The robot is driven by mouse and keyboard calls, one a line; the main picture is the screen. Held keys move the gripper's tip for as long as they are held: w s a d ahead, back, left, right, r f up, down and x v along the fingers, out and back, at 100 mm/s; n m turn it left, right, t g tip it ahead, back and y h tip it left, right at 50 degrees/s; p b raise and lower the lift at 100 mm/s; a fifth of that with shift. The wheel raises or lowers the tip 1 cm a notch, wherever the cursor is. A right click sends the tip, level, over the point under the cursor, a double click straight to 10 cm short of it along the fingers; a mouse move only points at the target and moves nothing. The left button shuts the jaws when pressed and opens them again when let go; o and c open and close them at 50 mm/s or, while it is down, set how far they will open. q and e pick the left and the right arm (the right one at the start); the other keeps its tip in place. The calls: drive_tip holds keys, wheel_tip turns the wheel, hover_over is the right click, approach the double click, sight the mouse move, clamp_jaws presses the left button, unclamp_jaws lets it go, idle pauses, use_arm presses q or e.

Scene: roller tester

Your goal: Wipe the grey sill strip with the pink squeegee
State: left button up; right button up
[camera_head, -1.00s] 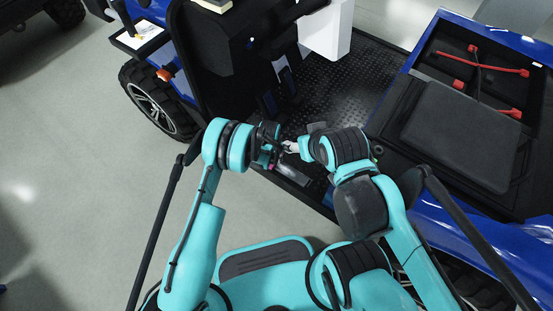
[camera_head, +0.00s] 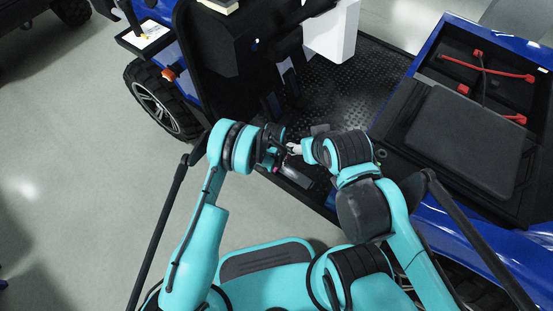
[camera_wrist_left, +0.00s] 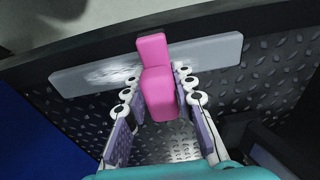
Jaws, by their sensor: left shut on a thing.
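The pink squeegee (camera_wrist_left: 160,85) stands between the fingers of my left gripper (camera_wrist_left: 157,78) in the left wrist view. The left gripper is shut on it. The squeegee's far end overlaps the grey sill strip (camera_wrist_left: 215,54) in this view; whether it touches is hard to tell. A whitish smear (camera_wrist_left: 113,73) lies on the strip just left of the squeegee. In the head view my left gripper (camera_head: 272,159) is mostly hidden by its own wrist. My right gripper (camera_head: 294,149) is close beside it on the right, too small to read its fingers.
The strip lies along the edge of a dark diamond-plate vehicle floor (camera_head: 345,100). A dark padded lid (camera_head: 465,138) is at right beside red cables (camera_head: 497,70). Open floor (camera_head: 70,170) lies left.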

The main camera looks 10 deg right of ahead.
use_arm(q)
drive_tip(key=shift+s+d, duration=0.35)
drive_tip(key=shift+w+a+r, duration=0.1)
drive_tip(key=shift+w+a, duration=0.45)
drive_tip(key=shift+w, duration=0.15)
drive_tip(key=shift+w+a, duration=0.55)
drive_tip(key=shift+w, duration=0.05)
wheel_tip(320, 180, up, 6)
drive_tip(key=p, duration=0.2)
drive_tip(key=shift+p, duration=0.35)
